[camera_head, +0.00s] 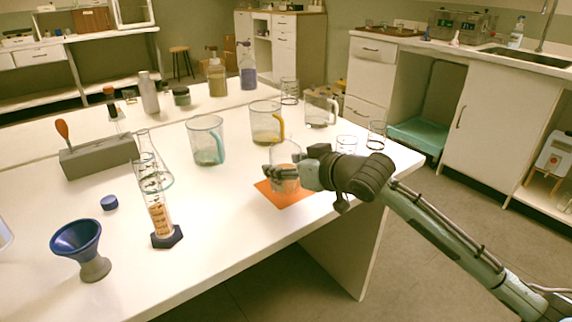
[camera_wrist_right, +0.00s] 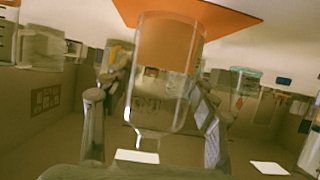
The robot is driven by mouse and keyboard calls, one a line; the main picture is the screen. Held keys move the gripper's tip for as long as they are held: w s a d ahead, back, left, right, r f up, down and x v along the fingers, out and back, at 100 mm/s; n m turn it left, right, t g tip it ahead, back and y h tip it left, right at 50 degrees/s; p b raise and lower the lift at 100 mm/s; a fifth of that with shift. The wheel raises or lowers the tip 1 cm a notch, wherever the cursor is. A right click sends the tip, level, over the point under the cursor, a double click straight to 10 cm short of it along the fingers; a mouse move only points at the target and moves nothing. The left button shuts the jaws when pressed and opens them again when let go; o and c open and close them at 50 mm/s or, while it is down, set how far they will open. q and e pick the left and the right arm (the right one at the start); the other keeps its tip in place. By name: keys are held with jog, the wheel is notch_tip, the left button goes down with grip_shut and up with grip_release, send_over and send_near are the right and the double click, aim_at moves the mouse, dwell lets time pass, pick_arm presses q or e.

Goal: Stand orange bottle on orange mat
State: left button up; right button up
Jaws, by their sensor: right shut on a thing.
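The orange bottle is a clear glass vessel with orange contents; it stands upright over the orange mat (camera_head: 293,199) in the camera_head view. I cannot tell whether the base touches the mat. My left gripper is not in view.
Small glasses (camera_head: 376,135) stand to the right near the table edge. A graduated cylinder (camera_head: 160,215) and a blue funnel (camera_head: 78,240) stand at left.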

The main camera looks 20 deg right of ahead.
jog(key=o, duration=1.5)
jog(key=shift+f, duration=0.1)
jog(key=v, duration=1.2)
